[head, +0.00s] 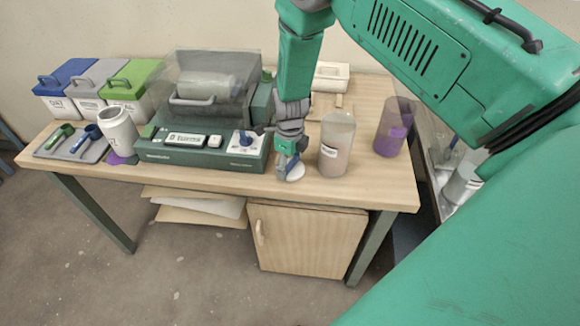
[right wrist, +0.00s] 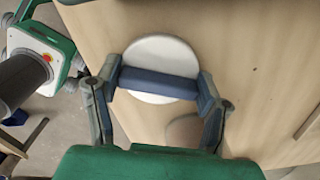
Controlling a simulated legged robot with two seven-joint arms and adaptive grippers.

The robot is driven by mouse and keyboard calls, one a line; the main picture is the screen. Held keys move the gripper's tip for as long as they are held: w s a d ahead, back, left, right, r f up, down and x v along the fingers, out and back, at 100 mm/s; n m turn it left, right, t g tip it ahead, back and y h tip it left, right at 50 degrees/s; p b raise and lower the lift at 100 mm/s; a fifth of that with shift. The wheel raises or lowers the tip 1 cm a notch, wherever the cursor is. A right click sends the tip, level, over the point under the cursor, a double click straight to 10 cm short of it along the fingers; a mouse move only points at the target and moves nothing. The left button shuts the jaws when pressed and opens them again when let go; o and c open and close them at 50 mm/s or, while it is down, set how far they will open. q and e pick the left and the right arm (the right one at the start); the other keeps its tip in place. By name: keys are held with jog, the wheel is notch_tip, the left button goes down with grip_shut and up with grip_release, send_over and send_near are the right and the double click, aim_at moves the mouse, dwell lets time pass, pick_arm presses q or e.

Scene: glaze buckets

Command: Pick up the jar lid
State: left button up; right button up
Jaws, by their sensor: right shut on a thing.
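The jar lid is a round white disc (right wrist: 160,50) with a blue-grey bar across it. In the head view the lid (head: 297,174) shows as a small white disc near the front edge of the table. My right gripper (head: 288,165) points down over it. In the right wrist view my right gripper (right wrist: 160,84) has one finger at each end of the bar and is shut on the lid. I cannot tell whether the lid touches the tabletop. A white jar (head: 118,132) stands at the left of the table. My left gripper is not in view.
A clear cup (head: 336,146) stands just right of my right gripper, and a purple cup (head: 394,128) stands farther right. A green machine (head: 200,150) with a clear hood is close on the left. Several lidded buckets (head: 130,88) stand at the back left.

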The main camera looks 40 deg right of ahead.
jog(key=shift+s, duration=0.1)
notch_tip(320, 180, up, 11)
jog(key=shift+f+p, duration=0.15)
jog(key=shift+p, duration=0.25)
notch_tip(320, 180, up, 5)
jog(key=p, duration=0.5)
send_over(290, 163)
